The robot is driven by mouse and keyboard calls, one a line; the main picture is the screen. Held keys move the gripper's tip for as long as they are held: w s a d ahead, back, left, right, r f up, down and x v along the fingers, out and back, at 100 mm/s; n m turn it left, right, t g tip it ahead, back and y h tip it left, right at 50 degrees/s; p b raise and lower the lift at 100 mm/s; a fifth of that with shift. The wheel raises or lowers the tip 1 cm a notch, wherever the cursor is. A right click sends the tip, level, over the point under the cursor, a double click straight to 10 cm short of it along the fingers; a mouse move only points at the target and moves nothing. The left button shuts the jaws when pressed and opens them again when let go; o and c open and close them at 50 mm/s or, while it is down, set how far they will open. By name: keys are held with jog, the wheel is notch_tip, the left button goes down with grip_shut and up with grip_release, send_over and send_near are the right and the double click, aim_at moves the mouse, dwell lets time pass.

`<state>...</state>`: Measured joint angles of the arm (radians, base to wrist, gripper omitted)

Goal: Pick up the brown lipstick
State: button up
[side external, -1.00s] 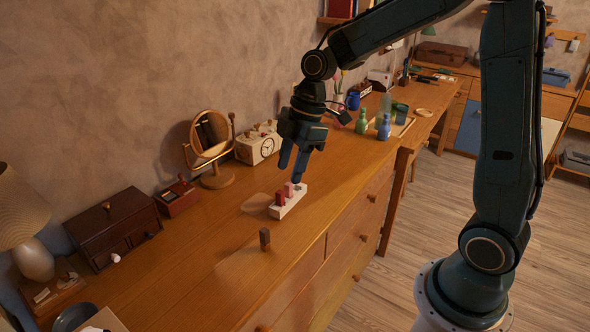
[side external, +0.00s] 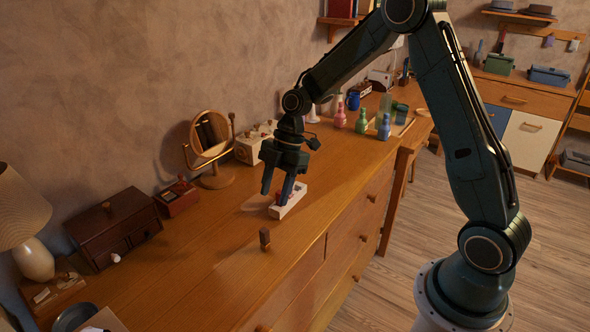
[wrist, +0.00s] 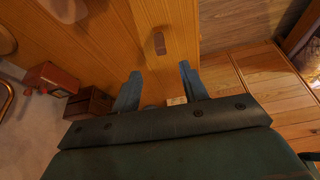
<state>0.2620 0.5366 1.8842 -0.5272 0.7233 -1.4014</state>
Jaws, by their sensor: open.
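The brown lipstick (side external: 265,239) stands upright and alone on the wooden dresser top, near its front edge. It also shows in the wrist view (wrist: 160,43), beyond my fingertips and roughly centred between them. My gripper (side external: 277,192) points down with its fingers apart and nothing between them. In the side view it is behind the lipstick, at the white holder, and does not touch the lipstick. In the wrist view my two fingers (wrist: 160,75) are spread.
The white holder (side external: 293,205) has small red pieces partly hidden by my fingers. A round mirror (side external: 208,140), a red box (side external: 177,197), a dark brown chest (side external: 113,229) and a lamp (side external: 20,215) line the wall. Several bottles stand farther back. The dresser around the lipstick is clear.

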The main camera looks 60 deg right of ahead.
aim_at(265, 229)
jog(key=x, duration=0.7)
jog(key=shift+a+f, duration=0.1)
jog(key=shift+f, duration=0.1)
jog(key=shift+a+f, duration=0.1)
jog(key=shift+f, duration=0.1)
jog(key=shift+x, duration=2.55)
jog(key=shift+a, duration=0.15)
jog(key=shift+r, duration=0.1)
jog(key=c, duration=0.9)
